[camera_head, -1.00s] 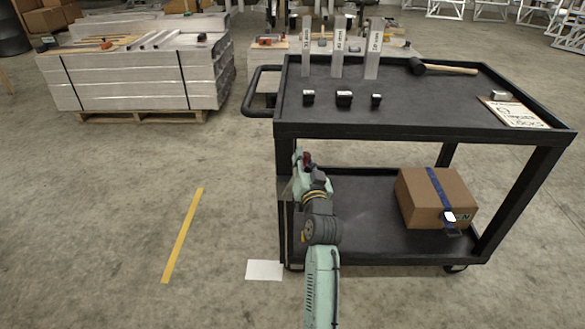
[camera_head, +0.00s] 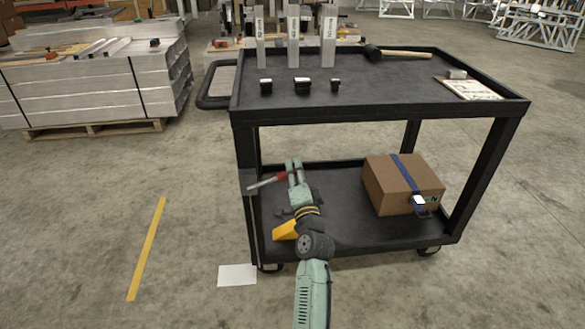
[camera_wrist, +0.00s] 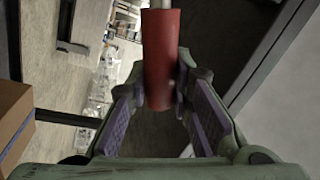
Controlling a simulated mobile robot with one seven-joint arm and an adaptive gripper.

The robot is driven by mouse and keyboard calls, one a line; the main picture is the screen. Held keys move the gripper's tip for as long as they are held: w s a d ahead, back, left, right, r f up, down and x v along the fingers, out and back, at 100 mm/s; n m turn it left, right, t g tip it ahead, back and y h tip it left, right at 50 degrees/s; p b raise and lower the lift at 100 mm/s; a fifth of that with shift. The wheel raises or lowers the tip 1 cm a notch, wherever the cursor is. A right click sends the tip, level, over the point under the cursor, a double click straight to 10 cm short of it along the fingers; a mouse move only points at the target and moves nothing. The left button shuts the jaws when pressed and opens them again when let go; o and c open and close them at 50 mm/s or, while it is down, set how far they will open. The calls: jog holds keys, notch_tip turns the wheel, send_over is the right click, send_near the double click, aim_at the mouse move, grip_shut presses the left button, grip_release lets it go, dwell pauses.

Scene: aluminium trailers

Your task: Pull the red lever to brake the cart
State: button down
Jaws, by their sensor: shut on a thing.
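The red lever (camera_head: 281,177) is a metal rod with a red grip, by the cart's near left leg. It points sideways to the right, slightly upward. My gripper (camera_head: 293,168) is shut on the red grip, above the lower shelf. In the wrist view the red grip (camera_wrist: 160,50) stands between the two fingers of my gripper (camera_wrist: 160,82), with the bare rod beyond it. The black two-shelf cart (camera_head: 370,112) stands in front of me. My gripper and arm hide part of its lower shelf.
A cardboard box (camera_head: 400,185) with a blue strap sits on the lower shelf. A mallet (camera_head: 400,54), upright metal bars and small black blocks are on the top. A yellow piece (camera_head: 286,231) shows beside my arm. Floor is clear around the yellow line (camera_head: 147,248) at left.

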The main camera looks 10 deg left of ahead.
jog(key=shift+d+f+m, duration=0.1)
jog(key=shift+f+m, duration=0.2)
jog(key=shift+f, duration=0.15)
jog(key=c, duration=1.4)
grip_release()
